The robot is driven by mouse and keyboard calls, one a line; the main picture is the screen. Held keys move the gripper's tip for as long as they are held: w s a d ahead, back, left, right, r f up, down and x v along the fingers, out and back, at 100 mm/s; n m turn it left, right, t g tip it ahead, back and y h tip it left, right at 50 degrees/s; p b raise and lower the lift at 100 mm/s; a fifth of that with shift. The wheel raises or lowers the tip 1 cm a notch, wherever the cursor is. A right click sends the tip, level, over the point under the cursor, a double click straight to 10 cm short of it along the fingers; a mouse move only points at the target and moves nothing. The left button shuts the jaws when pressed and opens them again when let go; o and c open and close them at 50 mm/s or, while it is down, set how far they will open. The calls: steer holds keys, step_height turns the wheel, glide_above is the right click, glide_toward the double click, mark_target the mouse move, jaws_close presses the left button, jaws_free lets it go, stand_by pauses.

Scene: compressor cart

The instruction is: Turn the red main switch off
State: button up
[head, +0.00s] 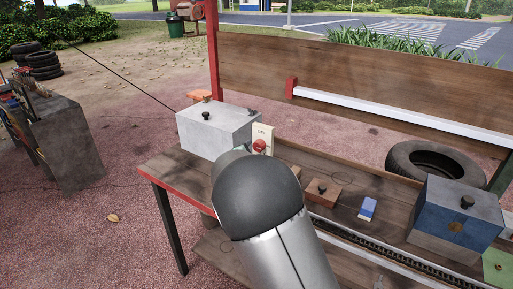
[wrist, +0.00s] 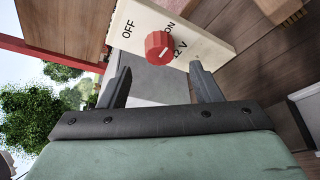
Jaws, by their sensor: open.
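The red main switch (wrist: 159,47) is a round red knob on a cream panel (wrist: 205,50) marked OFF, ON and 12 V. A pale pointer line on the knob is aimed towards the ON side. In the head view the red knob (head: 260,146) shows just above my dark arm link, on the cream panel (head: 263,131) beside a grey box. My gripper (wrist: 160,85) is open in the wrist view, its two fingers apart and pointing at the panel. The knob lies beyond the fingertips, between their lines, and appears untouched. The gripper is hidden in the head view.
A grey box (head: 215,130) with a black knob stands left of the panel on the wooden bench (head: 165,166). To the right are a brown block (head: 321,193), a blue-white block (head: 367,208) and a blue-grey box (head: 455,213). A tyre (head: 405,158) lies behind.

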mark_target(257, 147)
steer(key=x, duration=0.5)
steer(key=shift+w+f+p, duration=0.1)
steer(key=shift+w+p, duration=0.25)
steer(key=c, duration=1)
